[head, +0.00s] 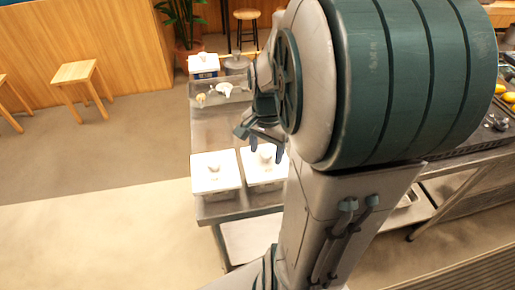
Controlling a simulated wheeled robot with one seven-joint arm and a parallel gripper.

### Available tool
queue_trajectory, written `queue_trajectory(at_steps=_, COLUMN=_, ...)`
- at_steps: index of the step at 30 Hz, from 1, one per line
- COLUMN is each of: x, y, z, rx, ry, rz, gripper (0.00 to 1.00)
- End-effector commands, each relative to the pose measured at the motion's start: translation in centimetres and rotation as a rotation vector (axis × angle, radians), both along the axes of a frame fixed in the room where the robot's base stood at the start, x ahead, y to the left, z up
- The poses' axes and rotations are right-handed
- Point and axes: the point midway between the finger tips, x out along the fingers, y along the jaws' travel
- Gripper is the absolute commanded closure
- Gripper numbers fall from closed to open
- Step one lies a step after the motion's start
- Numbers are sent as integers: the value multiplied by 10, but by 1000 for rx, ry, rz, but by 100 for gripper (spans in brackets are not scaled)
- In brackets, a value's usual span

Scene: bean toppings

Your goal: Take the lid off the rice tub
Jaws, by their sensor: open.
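Two tubs with white lids and knobs stand side by side at the near end of the metal table. The left lid (213,170) is in full view. The right lid (258,167) is partly hidden by my arm. I cannot tell which of them is the rice tub. Both lids sit on their tubs. My gripper (262,147) is open and empty, pointing down near the far side of the right tub, apparently above it. My arm hides part of the gripper.
Behind the tubs, the metal table (207,130) has a bare stretch. Farther back are a tray with scoops (222,91), a white-topped box (204,64) and a grey round pot (237,64). A counter with food is at the right.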

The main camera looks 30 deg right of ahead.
Motion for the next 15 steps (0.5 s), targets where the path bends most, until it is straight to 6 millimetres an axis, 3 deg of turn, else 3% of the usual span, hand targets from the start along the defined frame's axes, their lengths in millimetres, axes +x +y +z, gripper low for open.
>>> queue_trajectory(at_steps=5, x=0, y=0, z=0, rx=-1, ry=0, rz=-1, gripper=44)
queue_trajectory(at_steps=11, x=0, y=0, z=0, rx=0, ry=-1, rz=-1, gripper=92)
queue_trajectory(at_steps=15, x=0, y=0, z=0, rx=0, ry=-1, rz=-1, gripper=93)
